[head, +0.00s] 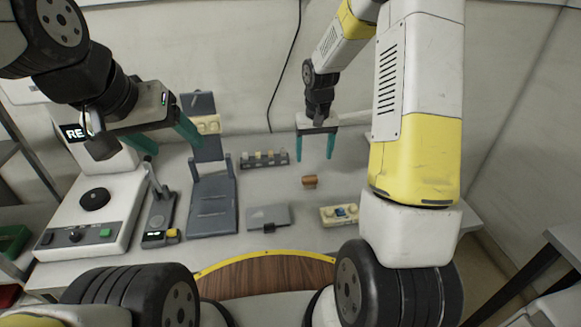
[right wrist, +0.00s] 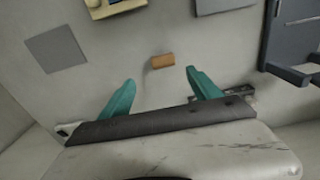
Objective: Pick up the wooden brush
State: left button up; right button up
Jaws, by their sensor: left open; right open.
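The wooden brush looks like a small brown block (head: 309,182) on the grey table, right of the middle in the head view. It also shows in the right wrist view (right wrist: 162,61), lying just beyond and between the fingertips. My right gripper (head: 315,158) is open and empty, with teal fingers pointing down above and behind the brush. In the right wrist view my right gripper (right wrist: 160,76) is spread wider than the brush and apart from it. My left gripper (head: 178,148) is open and empty above the left part of the table, far from the brush.
A white hotplate device (head: 100,215) and a dark grey stand (head: 213,205) fill the left side. A small vial rack (head: 264,160) is at the back. Table around the brush is clear.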

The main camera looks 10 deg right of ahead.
aim_at(310, 177)
jog(key=f, duration=0.2)
jog(key=a+f, duration=0.1)
jog(key=shift+w+f, duration=0.35)
jog(key=f, duration=0.7)
jog(key=shift+s+d, duration=0.1)
jog(key=shift+s, duration=0.2)
jog(key=shift+c, duration=0.2)
jog(key=c, duration=1.5)
notch_tip(310, 177, up, 10)
jog(key=shift+r, duration=0.1)
jog(key=shift+c, duration=0.2)
